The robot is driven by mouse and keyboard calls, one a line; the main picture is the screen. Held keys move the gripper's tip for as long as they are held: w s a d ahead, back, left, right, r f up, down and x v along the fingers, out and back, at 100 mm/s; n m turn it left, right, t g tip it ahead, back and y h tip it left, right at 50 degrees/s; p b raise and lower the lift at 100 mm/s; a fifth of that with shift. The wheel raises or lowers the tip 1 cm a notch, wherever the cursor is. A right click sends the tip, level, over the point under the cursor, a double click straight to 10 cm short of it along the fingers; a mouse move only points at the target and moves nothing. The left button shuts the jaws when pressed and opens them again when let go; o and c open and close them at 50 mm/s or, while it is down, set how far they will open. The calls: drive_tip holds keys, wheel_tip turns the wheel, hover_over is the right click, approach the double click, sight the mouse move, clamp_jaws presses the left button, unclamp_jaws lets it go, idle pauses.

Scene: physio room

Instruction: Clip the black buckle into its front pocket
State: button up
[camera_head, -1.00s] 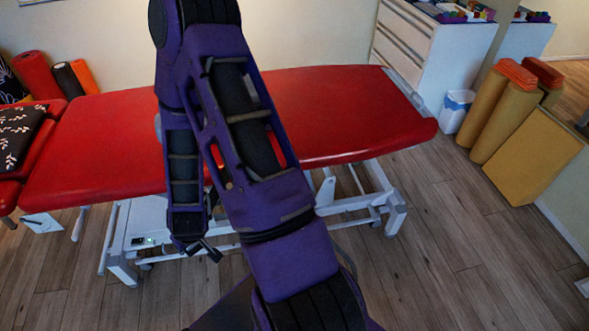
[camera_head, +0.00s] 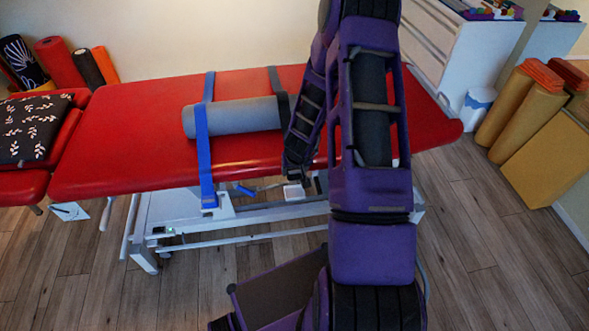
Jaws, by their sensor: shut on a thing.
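A black strap (camera_head: 277,82) comes over the back of the red treatment table and crosses the right end of a grey roll (camera_head: 235,117). It runs toward the front and goes behind my arm. My gripper (camera_head: 292,178) points down at the table's front edge, dark and small, with its fingers mostly hidden by my own wrist. It is shut; the black buckle at the strap's end cannot be made out. Just below it is a small white block (camera_head: 293,193), perhaps the front pocket. I cannot see a buckle in it.
The red table (camera_head: 125,140) stands on a white frame. A white cabinet and yellow mats stand at right. Wooden floor in front is free.

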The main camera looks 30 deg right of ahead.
sight(294, 191)
drive_tip(key=shift+f+b, duration=3.1)
drive_tip(key=shift+f, duration=1)
drive_tip(key=shift+s, duration=0.1)
drive_tip(key=shift+s+f, duration=0.1)
drive_tip(key=shift+f, duration=0.05)
drive_tip(key=o, duration=1.5)
drive_tip(key=p+v, duration=0.3)
drive_tip(key=v, duration=1.5)
